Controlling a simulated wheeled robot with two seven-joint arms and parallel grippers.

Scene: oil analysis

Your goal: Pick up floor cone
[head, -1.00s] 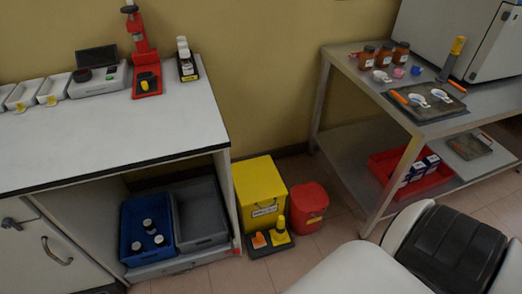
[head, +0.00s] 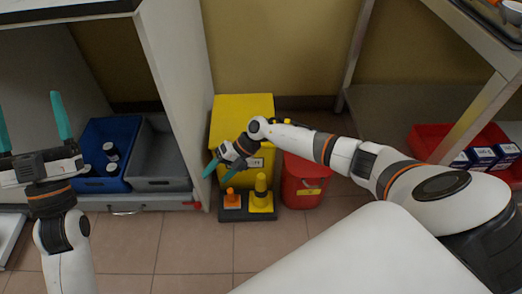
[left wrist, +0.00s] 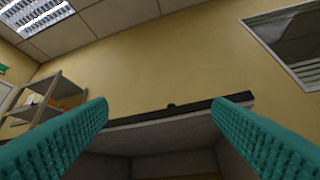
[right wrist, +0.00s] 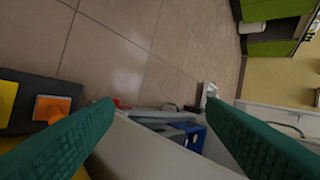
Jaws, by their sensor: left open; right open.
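A small orange cone (head: 231,198) and a taller yellow cone (head: 261,192) stand upright on a dark tray (head: 247,215) on the floor. My right gripper (head: 217,174) is open and empty, just above and left of the orange cone and in front of the yellow box. In the right wrist view the orange cone (right wrist: 52,107) lies at the left, outside the fingers, with part of the yellow cone's base (right wrist: 6,98) at the edge. My left gripper (head: 32,115) is open and empty at the far left, pointing up; its fingers frame a wall and bench edge in the left wrist view.
A yellow box (head: 230,115) stands behind the tray, and a red bin (head: 305,185) is to its right. A blue crate (head: 115,130) with bottles and a grey crate (head: 160,155) sit under the bench at left. Tiled floor (head: 190,250) in front is clear.

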